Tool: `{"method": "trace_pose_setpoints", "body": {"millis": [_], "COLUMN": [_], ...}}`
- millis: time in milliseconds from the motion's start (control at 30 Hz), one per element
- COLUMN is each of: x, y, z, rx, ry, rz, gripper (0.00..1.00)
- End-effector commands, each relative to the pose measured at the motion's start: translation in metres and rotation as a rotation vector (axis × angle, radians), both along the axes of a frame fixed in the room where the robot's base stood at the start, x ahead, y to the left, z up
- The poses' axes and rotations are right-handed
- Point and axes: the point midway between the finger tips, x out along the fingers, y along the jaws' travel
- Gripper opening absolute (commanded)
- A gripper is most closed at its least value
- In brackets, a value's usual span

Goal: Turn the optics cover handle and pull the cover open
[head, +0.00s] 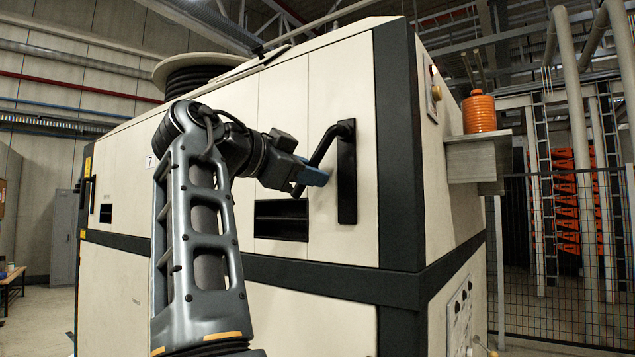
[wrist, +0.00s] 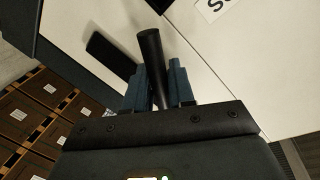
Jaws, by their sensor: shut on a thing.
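The optics cover is a cream panel (head: 342,220) on the front of a large machine. Its black handle (head: 322,155) is a lever on a tall black plate (head: 347,180). The lever runs from the top of the plate down and to the left, away from vertical. My gripper (head: 310,177), with blue fingers, is shut on the lower end of the lever. In the wrist view the black handle bar (wrist: 153,65) passes between the two blue fingers. The cover looks closed, flush with the machine front. The exact contact is partly hidden by my fingers.
A dark slot (head: 281,220) lies below my gripper. A dark band (head: 330,285) runs across the machine under the cover. A shelf (head: 478,150) with an orange ribbed container (head: 479,112) juts from the right side. A mesh fence (head: 560,260) stands further right.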

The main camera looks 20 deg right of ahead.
Motion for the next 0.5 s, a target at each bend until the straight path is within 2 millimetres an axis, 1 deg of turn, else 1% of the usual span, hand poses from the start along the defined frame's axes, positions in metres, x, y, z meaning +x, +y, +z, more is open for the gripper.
{"method": "trace_pose_setpoints", "body": {"millis": [300,500], "x": [0.014,0.02], "y": [0.009,0.014], "z": [0.02,0.032], "rx": [0.168,0.262], "ry": [-0.245,-0.383], "rz": [0.0,0.001], "gripper": [0.0,0.0]}}
